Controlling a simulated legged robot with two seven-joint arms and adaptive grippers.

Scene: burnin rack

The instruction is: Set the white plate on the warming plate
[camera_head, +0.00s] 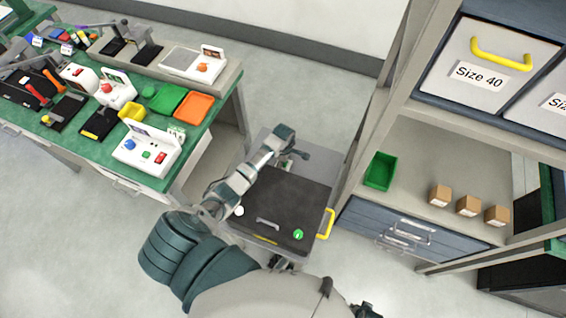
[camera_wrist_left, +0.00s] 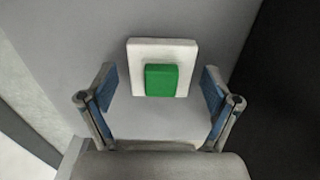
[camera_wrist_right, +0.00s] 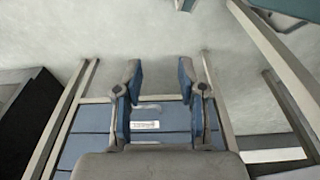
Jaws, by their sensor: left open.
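The white plate (camera_wrist_left: 135,55) is square, with a green block (camera_wrist_left: 162,80) on its face, and lies on a grey surface in the left wrist view. My left gripper (camera_wrist_left: 160,90) is open, with one finger to each side of the plate; contact cannot be told. In the head view my left gripper (camera_head: 292,150) is over the far end of the grey cart and the plate is not clearly visible. A white device with a flat grey top and orange knob (camera_head: 185,60), probably the warming plate, stands at the green bench's back right. My right gripper (camera_wrist_right: 160,90) is open and empty.
A black box (camera_head: 285,200) with a handle and green button sits on the cart (camera_head: 340,165), beside the left gripper. Right of it a shelf rack holds a green bin (camera_head: 381,170) and small brown boxes (camera_head: 468,206). Several devices and trays crowd the green bench (camera_head: 215,100).

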